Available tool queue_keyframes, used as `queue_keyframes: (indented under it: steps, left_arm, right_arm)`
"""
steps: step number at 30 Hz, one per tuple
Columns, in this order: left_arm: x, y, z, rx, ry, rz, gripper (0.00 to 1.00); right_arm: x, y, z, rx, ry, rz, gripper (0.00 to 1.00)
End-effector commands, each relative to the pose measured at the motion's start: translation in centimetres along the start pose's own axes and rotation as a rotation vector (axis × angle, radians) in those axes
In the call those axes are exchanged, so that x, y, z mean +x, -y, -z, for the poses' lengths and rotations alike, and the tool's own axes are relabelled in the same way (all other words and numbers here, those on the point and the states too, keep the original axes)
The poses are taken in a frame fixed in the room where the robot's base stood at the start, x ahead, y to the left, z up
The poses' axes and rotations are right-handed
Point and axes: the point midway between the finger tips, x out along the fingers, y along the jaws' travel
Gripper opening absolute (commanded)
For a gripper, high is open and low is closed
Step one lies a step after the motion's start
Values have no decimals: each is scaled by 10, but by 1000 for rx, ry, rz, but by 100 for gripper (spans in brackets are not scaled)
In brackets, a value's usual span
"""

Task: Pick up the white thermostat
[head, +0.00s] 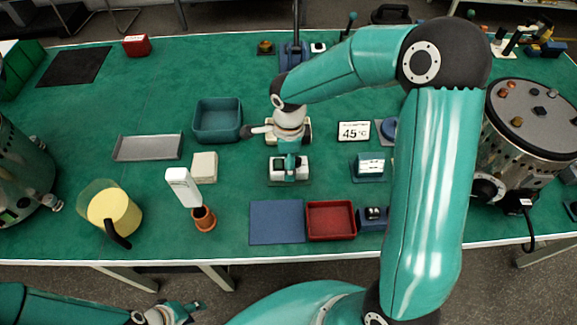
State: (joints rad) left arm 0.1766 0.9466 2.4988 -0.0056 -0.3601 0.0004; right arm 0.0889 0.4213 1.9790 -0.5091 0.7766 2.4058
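A small plain white box (204,167) lies on the green table left of centre; I cannot tell for sure whether it is the thermostat. A white panel reading 45 °C (354,131) stands right of centre. My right gripper (290,167) reaches over the table from the right, pointing down at a white block with dark parts (275,170). It covers part of that block, and I cannot tell whether it touches it or is shut. My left gripper (184,312) is below the table's front edge at the lower left, apart from everything, and looks open and empty.
A teal bin (217,119), a grey tray (148,148), a yellow-filled jug (113,212) and an orange pot (204,219) stand on the left. A blue mat (277,222) and red tray (331,220) lie at the front. A metal drum (528,130) stands right.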

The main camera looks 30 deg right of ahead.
Motion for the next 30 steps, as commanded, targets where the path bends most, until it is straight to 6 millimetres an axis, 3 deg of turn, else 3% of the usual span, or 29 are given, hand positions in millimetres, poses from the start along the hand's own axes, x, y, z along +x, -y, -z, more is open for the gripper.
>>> queue_keyframes:
  steps: [6,13,26,30]
  left_arm:
    - [-2,-1,0,0,0,0,40]
    - [-2,-1,0,0,0,0,40]
    - [-2,-1,0,0,0,0,40]
    - [-2,-1,0,0,0,0,40]
  right_arm:
    - [22,0,0,1,0,-2,85]
    - [23,0,0,1,1,-1,85]
    - [23,0,0,1,1,0,14]
    - [22,0,0,1,1,1,11]
